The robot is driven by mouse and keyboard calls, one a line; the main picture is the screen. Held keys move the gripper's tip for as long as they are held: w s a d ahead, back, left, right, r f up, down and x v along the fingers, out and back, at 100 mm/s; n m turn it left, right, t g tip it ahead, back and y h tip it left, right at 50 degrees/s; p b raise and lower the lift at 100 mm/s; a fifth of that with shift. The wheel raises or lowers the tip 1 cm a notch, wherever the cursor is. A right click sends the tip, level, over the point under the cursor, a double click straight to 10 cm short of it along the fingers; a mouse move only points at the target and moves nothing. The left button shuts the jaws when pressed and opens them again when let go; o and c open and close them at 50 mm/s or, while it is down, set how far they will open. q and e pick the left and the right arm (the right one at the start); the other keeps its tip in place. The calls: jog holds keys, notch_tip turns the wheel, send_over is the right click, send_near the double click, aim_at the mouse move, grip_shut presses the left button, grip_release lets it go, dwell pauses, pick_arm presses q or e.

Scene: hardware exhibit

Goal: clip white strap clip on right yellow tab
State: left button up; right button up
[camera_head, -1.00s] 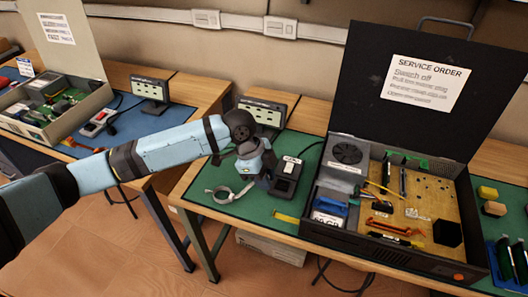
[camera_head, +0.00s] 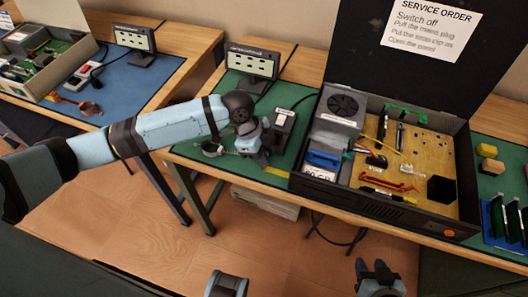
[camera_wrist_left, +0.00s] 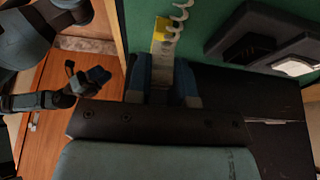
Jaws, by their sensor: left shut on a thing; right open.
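My left gripper (camera_head: 250,147) is over the front part of the right table's green mat. In the left wrist view, it (camera_wrist_left: 163,78) is shut on the white strap clip (camera_wrist_left: 166,50), whose curved hook-like end sticks out past the fingers. In the head view, a pale ring-shaped band (camera_head: 212,149) shows just left of the gripper. A yellow tab (camera_head: 277,171) lies at the mat's front edge, right of the gripper. Yellow also shows close beside the clip in the wrist view (camera_wrist_left: 158,28); I cannot tell whether they touch. My right gripper (camera_head: 380,278) is open and empty, low over the floor.
The open computer case (camera_head: 370,203) is to the right. The left table (camera_head: 190,50) stands apart across a floor gap, bearing an orange strap (camera_head: 77,105).

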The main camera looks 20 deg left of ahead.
pick_arm(q)
jog(key=shift+f, duration=0.1)
jog(key=shift+f, duration=0.35)
jog(key=shift+f, duration=1.2)
dwell(1.0)
jog(key=o, duration=0.8)
jog(key=o, duration=0.3)
jog(key=shift+r+p, duration=0.6)
jog(key=shift+p, duration=0.1)
dwell(0.9)
